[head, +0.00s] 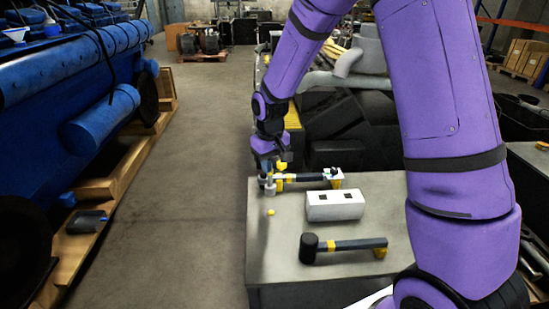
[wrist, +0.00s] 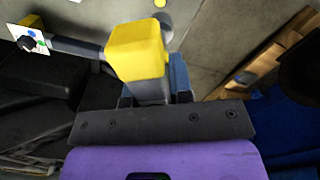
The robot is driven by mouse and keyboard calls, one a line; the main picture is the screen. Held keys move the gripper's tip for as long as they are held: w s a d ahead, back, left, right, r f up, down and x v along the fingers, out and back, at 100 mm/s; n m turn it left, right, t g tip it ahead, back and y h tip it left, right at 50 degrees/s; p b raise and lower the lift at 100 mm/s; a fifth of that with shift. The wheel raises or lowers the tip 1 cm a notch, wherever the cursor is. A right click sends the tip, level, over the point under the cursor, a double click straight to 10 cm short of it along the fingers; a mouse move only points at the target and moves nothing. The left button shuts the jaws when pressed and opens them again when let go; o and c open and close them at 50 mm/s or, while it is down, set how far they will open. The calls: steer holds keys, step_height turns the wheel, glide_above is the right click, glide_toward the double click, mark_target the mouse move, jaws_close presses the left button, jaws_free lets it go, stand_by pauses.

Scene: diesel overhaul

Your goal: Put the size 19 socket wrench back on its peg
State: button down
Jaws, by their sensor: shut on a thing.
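The socket wrench (head: 305,178) has a long dark handle, a grey socket end and yellow parts. It lies about level at the far left of the grey table, and I cannot tell whether it touches the top. My gripper (head: 268,166) is shut on it near the socket end, at a yellow block (wrist: 138,50) that fills the middle of the wrist view. The dark handle (wrist: 78,46) runs left from there to a white plate with coloured marks (wrist: 28,38). No size number is readable, and the fingertips are partly hidden by the yellow block. I cannot make out a peg for certain.
A white block with two dark square holes (head: 335,207) stands on the table (head: 290,262). A small yellow piece (head: 270,212) is at the left edge. Left is open floor, then a blue engine (head: 75,65) on wooden timbers.

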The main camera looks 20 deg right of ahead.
mark_target(271, 187)
steer(key=shift+f, duration=3.05)
steer(key=shift+s, duration=0.15)
steer(key=shift+f, duration=0.2)
steer(key=shift+f, duration=1)
steer(key=shift+c, duration=1.9)
jaws_free()
